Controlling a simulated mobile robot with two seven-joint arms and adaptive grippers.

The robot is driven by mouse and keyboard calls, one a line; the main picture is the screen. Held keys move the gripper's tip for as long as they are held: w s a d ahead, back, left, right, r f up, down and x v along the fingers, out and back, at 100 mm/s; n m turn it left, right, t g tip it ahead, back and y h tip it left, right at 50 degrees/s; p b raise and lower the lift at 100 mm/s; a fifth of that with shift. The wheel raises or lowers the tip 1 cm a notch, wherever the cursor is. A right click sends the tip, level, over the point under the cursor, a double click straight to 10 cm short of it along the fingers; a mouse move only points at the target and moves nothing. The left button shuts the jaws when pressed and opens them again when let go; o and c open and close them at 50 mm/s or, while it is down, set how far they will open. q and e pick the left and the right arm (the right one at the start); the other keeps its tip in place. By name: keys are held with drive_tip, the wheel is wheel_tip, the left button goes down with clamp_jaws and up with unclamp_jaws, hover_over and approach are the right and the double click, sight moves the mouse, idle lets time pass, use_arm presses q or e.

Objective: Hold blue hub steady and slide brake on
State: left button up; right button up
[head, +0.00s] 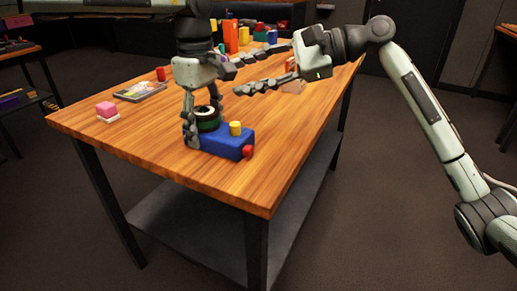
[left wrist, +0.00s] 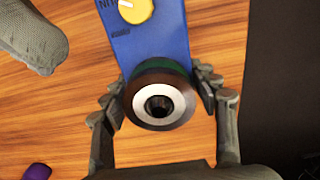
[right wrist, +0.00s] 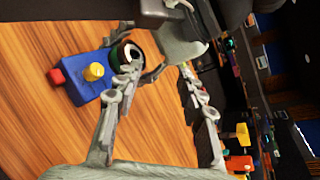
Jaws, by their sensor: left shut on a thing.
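The blue hub (head: 225,143) is a blue box on the wooden table, with a dark green and black ring (head: 207,118) at one end. A yellow knob (head: 235,128) stands on its top and a red knob (head: 247,152) sticks out of its side. My left gripper (left wrist: 162,95) comes from above, shut on the blue hub with a finger on each side of the ring end. The left wrist view shows a pale ring and dark centre between the fingers. My right gripper (head: 230,80) is open and empty, above the table behind the hub. I cannot tell which part is the brake.
Several coloured blocks stand at the far end, including an orange one (head: 231,37). The table's front corner is clear.

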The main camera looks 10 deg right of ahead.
sight(252, 152)
drive_tip(key=s+d+f+m, duration=0.1)
drive_tip(key=s+f+m, duration=0.1)
drive_tip(key=s+d+f+m+t+y, duration=0.1)
drive_tip(key=s+d+f+m, duration=0.1)
drive_tip(key=s+f, duration=0.1)
drive_tip(key=s+d+f+m+t+y, duration=0.1)
drive_tip(key=s+f+m, duration=0.1)
drive_tip(key=f, duration=0.1)
drive_tip(key=shift+s+d, duration=0.2)
drive_tip(key=s+d+f+m+t, duration=0.4)
drive_tip(key=s+d+m, duration=0.2)
drive_tip(key=s, duration=0.2)
drive_tip(key=shift+m+h, duration=0.3)
drive_tip(key=shift+h, duration=0.1)
drive_tip(key=x, duration=1.1)
drive_tip(key=shift+w+a+f, duration=0.1)
drive_tip(key=shift+w+f, duration=0.05)
drive_tip(key=shift+f, duration=0.05)
clamp_jaws()
